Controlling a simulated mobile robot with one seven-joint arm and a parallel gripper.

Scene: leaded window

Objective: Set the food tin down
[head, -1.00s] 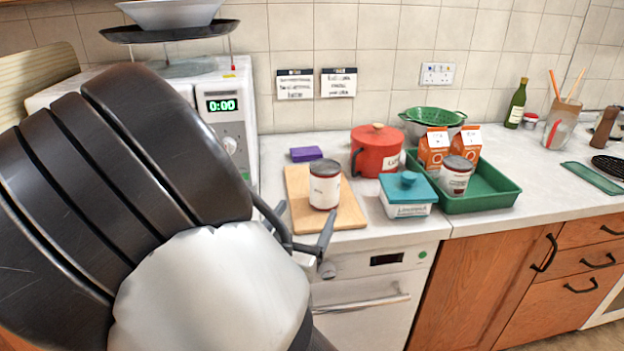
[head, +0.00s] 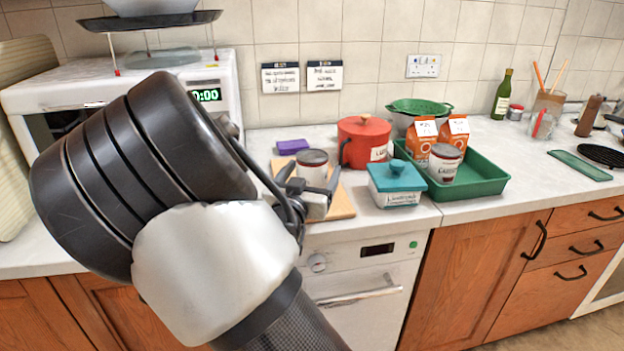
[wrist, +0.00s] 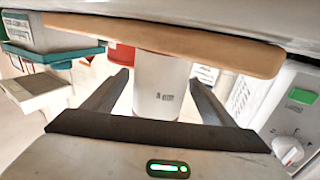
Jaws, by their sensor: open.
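A white food tin with a dark red and grey top (head: 312,168) stands upright on the wooden board (head: 342,205). My gripper (head: 307,187) is open, with its fingers reaching along either side of this tin. In the wrist view, which is upside down, the tin (wrist: 160,85) is between the two fingers (wrist: 158,95), with a gap visible on each side. The tin's lower part is hidden by my gripper in the head view. A second, similar tin (head: 444,163) stands in the green tray (head: 490,185).
A teal-lidded box (head: 397,185) is close to the right of the board. A red pot (head: 364,140) and a purple block (head: 292,146) are behind it. Orange cartons (head: 423,140) stand in the tray. A microwave (head: 60,100) is at the left.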

